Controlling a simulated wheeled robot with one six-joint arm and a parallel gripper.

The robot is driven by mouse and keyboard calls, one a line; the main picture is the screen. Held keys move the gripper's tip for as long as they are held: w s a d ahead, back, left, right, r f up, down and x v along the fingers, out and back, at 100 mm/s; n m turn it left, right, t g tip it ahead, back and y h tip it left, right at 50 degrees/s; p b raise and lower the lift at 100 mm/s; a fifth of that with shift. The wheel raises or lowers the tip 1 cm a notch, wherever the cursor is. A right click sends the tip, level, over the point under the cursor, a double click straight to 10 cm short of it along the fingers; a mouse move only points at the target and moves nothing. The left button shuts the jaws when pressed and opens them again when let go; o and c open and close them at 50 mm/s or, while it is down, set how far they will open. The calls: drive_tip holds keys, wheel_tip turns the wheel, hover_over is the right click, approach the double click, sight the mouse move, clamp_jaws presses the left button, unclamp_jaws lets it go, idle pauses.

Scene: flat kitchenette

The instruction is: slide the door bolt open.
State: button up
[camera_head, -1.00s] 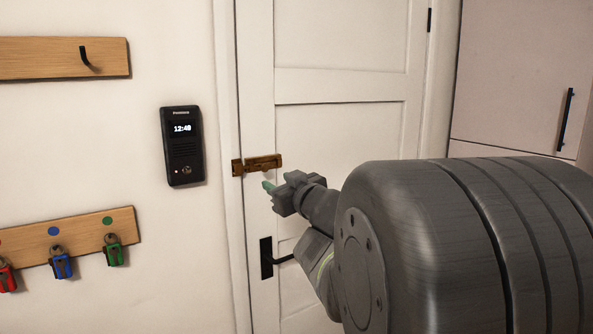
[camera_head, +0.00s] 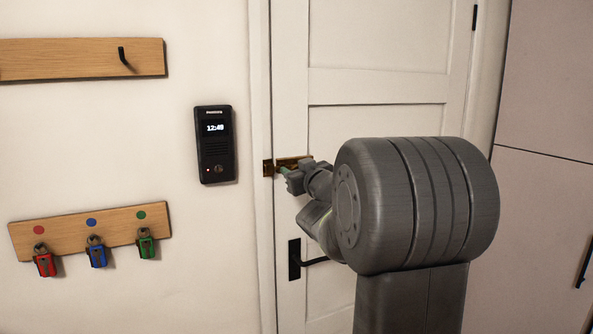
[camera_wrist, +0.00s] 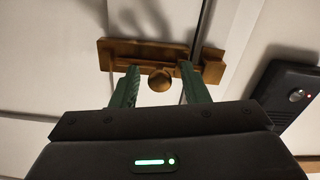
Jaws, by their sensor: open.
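The brass door bolt (camera_head: 290,163) is mounted across the edge of the white panelled door (camera_head: 375,130) and its frame. In the wrist view the bolt (camera_wrist: 150,55) runs across the top, with its round knob (camera_wrist: 160,79) pointing toward me. My gripper (camera_head: 284,172) is at the bolt in the head view. In the wrist view my gripper (camera_wrist: 160,86) is open, its two green fingers on either side of the knob. A gap shows between the knob and each finger. My gripper and arm hide part of the bolt in the head view.
A black door handle (camera_head: 295,259) sits below the bolt, partly behind my arm. A black intercom (camera_head: 215,145) hangs on the wall left of the door. A key rack (camera_head: 70,232) and a hook board (camera_head: 60,60) are further left. A pale cabinet (camera_head: 550,100) stands at right.

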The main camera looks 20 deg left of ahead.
clamp_jaws()
drive_tip(key=w+d+p, duration=0.2)
drive_tip(key=p, duration=0.1)
drive_tip(key=shift+w+d, duration=0.2)
drive_tip(key=shift+w, duration=0.2)
drive_tip(key=shift+c, duration=1.7)
unclamp_jaws()
drive_tip(key=o, duration=0.3)
drive_tip(key=shift+w+d, duration=0.15)
drive_tip(key=shift+o, duration=0.2)
